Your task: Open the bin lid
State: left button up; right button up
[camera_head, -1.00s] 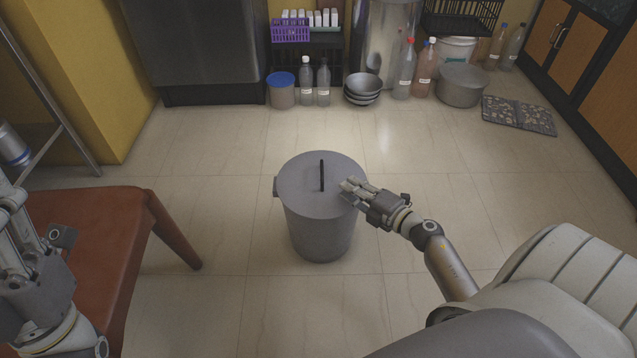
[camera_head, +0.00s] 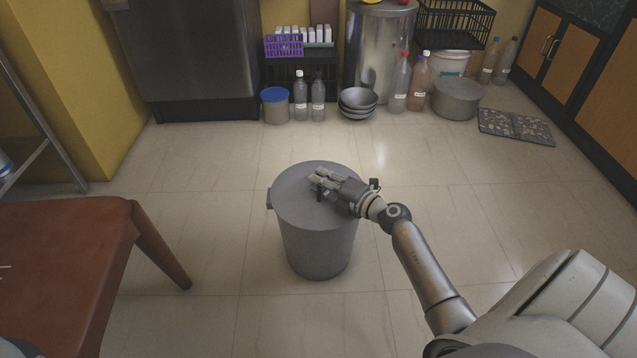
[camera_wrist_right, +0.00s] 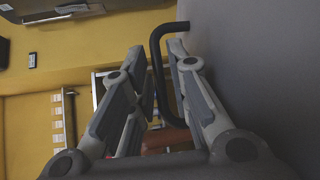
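The grey bin (camera_head: 318,250) stands upright on the tiled floor in the head view. Its round grey lid (camera_head: 293,205) lies flat and closed on top; it fills the right side of the right wrist view (camera_wrist_right: 260,70). My right gripper (camera_head: 316,180) is over the middle of the lid, reaching in from the right. In the right wrist view the lid's black bar handle (camera_wrist_right: 158,75) stands between the two open fingers. In the head view the gripper mostly hides the handle. My left gripper is out of view.
A brown table or seat (camera_head: 70,245) is at the left. Bottles, stacked bowls (camera_head: 358,102), a pot (camera_head: 457,98) and a metal can (camera_head: 378,55) line the back wall. A dark patterned mat (camera_head: 515,127) lies at the right. The floor around the bin is clear.

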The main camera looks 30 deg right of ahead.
jog(key=shift+w+a+f, duration=0.1)
jog(key=shift+w+a, duration=0.05)
jog(key=shift+w, duration=0.5)
jog(key=shift+c, duration=0.3)
grip_shut()
